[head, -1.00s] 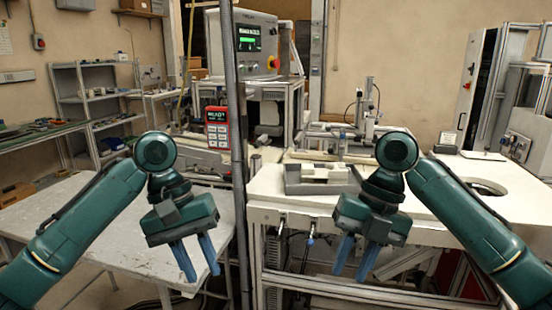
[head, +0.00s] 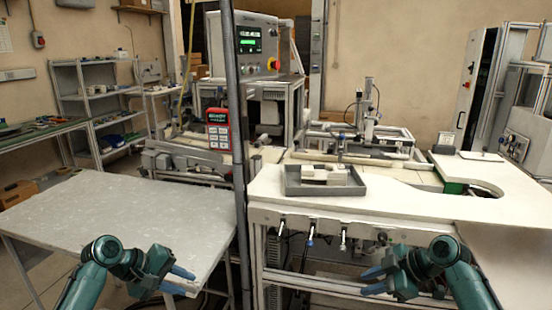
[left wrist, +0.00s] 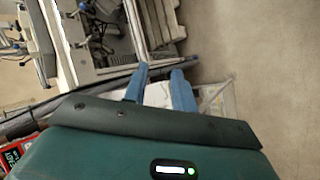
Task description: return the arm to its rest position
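Both my arms are green with blue gripper fingers, and both are low at the bottom of the head view. My left gripper (head: 190,282) is in front of the near edge of the left table and points right. Its fingers are apart, with nothing between them; the left wrist view also shows the two separated fingertips (left wrist: 161,74). My right gripper (head: 364,282) is below the front edge of the white workbench and points left. Its two fingers are apart and look empty.
A grey left table (head: 110,215) has a bare top. A dark upright pole (head: 237,150) stands between it and the white workbench (head: 400,207). A grey tray (head: 297,188) holding pale blocks (head: 325,174) is on the workbench.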

